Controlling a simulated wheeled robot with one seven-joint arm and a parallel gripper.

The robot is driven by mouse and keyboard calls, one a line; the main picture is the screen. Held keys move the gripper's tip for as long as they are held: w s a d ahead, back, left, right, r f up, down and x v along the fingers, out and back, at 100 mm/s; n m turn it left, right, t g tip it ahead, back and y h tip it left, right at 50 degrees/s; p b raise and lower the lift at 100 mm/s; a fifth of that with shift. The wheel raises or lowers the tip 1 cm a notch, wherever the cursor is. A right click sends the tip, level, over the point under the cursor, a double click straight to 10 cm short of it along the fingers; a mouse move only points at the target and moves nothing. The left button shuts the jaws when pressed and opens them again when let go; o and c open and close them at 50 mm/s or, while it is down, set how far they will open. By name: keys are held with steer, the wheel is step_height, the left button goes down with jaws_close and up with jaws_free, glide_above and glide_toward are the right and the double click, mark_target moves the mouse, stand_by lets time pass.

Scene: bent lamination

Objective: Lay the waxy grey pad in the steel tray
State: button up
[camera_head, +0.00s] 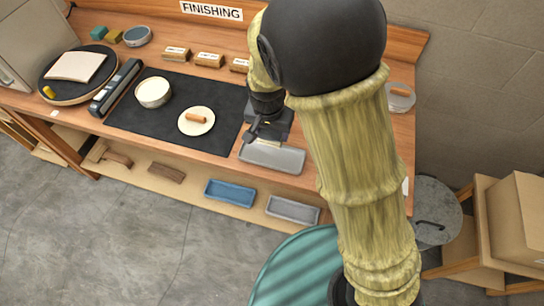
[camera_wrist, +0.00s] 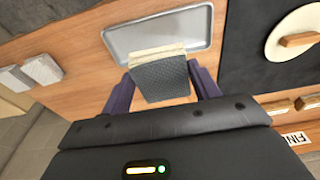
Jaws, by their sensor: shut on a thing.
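My gripper (camera_head: 268,133) is over the back edge of the steel tray (camera_head: 272,158) on the bench. In the wrist view my gripper (camera_wrist: 162,88) has its purple fingers shut on the two sides of a grey textured pad (camera_wrist: 160,79). The pad has a cream, layered edge facing the tray. The steel tray (camera_wrist: 120,42) lies just beyond it in that view, shallow and with its visible floor bare. The pad covers part of the tray's near rim, and I cannot tell whether they touch. In the head view the pad is mostly hidden by the gripper.
Left of the tray lies a dark mat (camera_head: 165,135) with a cream bowl (camera_head: 153,92) and a cream disc (camera_head: 196,121) bearing a small brown piece. Labelled wooden blocks (camera_head: 208,60) stand behind. A blue tray (camera_head: 230,193) and another grey tray (camera_head: 293,210) sit on the lower shelf.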

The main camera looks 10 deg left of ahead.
glide_above(272, 156)
steer(key=shift+s+f+p, duration=0.2)
steer(key=shift+f, duration=1.4)
steer(key=shift+s+f+p, duration=0.15)
steer(key=shift+f, duration=1.4)
steer(key=shift+f, duration=1.85)
steer(key=shift+f, duration=0.15)
steer(key=o, duration=0.9)
